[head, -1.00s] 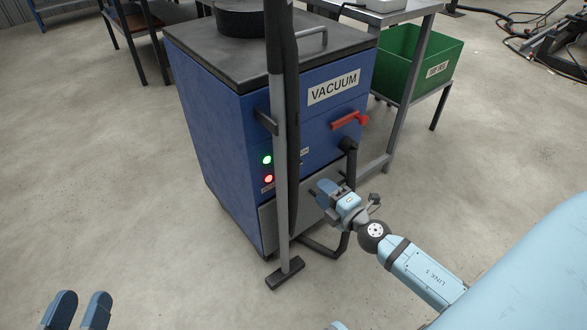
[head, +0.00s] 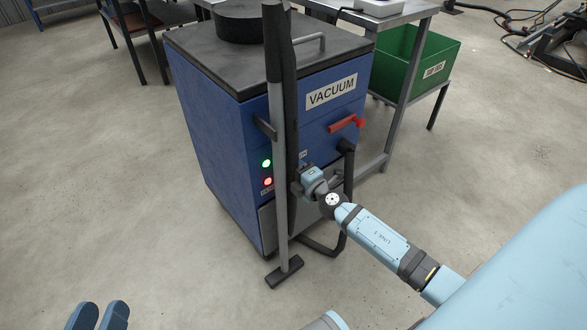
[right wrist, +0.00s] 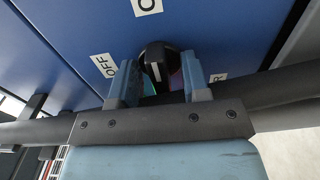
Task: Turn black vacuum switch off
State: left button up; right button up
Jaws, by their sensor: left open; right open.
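The black vacuum switch (right wrist: 156,62) is a round knob with a white mark on the blue front panel in the right wrist view. An OFF label (right wrist: 103,66) is left of it, and a cut-off label (right wrist: 147,6) is above. My right gripper (head: 299,184) is open at the panel; its two fingers stand on either side of the knob, and I cannot tell whether they touch it. In the head view the gripper hides the switch. The blue vacuum (head: 215,125) stands upright. My left gripper (head: 98,318) is open and empty at the bottom left edge.
A grey pole with a hose (head: 279,150) stands before the vacuum, close left of my right gripper. Green (head: 266,163) and red (head: 268,182) lights glow on the panel. A red handle (head: 343,124) is above right. A green bin (head: 425,65) stands behind right.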

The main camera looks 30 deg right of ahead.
grip_shut()
